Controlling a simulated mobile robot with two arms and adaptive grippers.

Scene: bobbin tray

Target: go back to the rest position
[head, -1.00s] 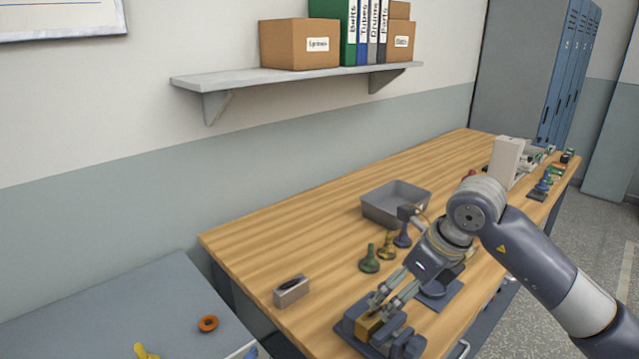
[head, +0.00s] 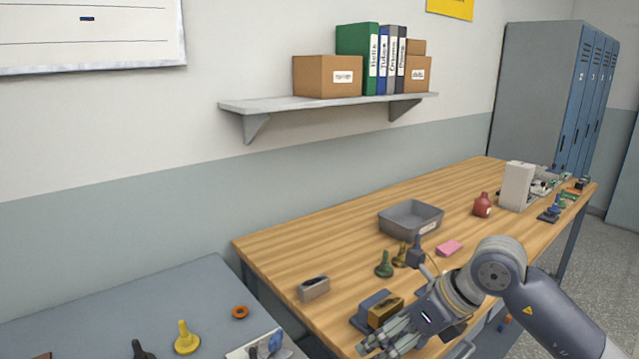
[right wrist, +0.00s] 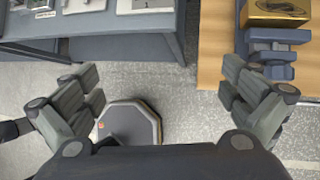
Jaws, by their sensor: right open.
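My right gripper (head: 390,343) is in the lower right of the head view, at the front edge of the wooden bench (head: 300,245). In the right wrist view its fingers (right wrist: 165,100) are wide apart with nothing between them, above the floor. A brass-coloured block (head: 385,311) sits in a dark blue vise-like fixture (head: 366,308) on the bench, just behind the gripper. The block also shows at the top right of the right wrist view (right wrist: 275,10). My left gripper is not in view.
A grey bin (head: 410,218), a green bobbin-like piece (head: 384,265), a pink block (head: 449,248) and a red bottle (head: 482,205) stand on the bench. A grey table (head: 110,310) at the left holds a yellow piece (head: 186,338) and an orange ring (head: 240,312).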

